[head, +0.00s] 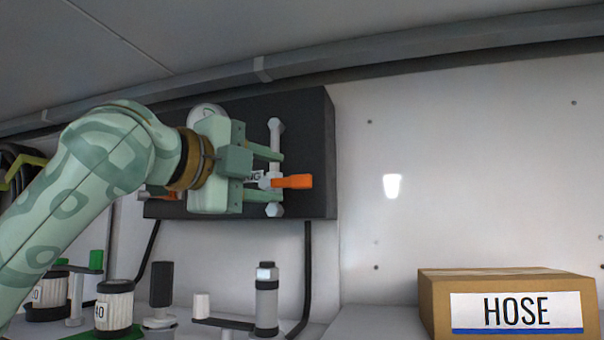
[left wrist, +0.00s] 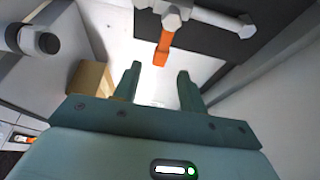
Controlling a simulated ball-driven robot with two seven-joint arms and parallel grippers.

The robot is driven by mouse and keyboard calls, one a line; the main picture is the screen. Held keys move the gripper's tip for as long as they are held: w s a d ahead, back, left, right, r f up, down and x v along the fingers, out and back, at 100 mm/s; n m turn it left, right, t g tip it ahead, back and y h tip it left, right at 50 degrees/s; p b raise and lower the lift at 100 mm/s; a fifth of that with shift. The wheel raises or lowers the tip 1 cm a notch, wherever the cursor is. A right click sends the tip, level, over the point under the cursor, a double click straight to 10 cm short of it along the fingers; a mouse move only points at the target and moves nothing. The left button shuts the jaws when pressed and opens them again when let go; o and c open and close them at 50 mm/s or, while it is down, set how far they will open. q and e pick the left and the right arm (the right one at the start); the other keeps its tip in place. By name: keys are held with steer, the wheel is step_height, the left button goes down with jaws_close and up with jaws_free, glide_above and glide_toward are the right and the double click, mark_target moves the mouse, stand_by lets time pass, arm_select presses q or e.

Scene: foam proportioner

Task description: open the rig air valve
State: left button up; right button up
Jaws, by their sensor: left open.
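The valve with an orange lever (head: 293,181) sits on a grey vertical pipe (head: 275,150) on a dark panel (head: 318,130). The lever points right, about level. A label beside it is partly covered by my gripper, so I cannot read it fully. My left gripper (head: 280,176) is open in front of the panel, one finger above the lever's height and one below. In the left wrist view the lever (left wrist: 163,46) shows between and just beyond the open fingertips (left wrist: 158,72), with no contact visible. My right gripper is in neither view.
Another orange part (head: 143,194) shows at the panel's left, mostly behind my arm. Below stand a grey bottle (head: 266,305), a black-handled fitting (head: 161,285) and a labelled canister (head: 115,303). A HOSE box (head: 440,305) is at lower right. The wall right of the panel is clear.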

mark_target(297, 181)
arm_select(q)
steer(key=p+x, duration=0.1)
steer(key=x, duration=0.5)
steer(key=shift+r, duration=0.1)
steer(key=shift+p+x, duration=0.45)
steer(key=shift+x, duration=0.4)
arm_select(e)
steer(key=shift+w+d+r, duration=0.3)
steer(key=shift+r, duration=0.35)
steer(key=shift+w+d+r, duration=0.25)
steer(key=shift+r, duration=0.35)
arm_select(q)
steer(key=shift+c, duration=0.3)
jaws_close()
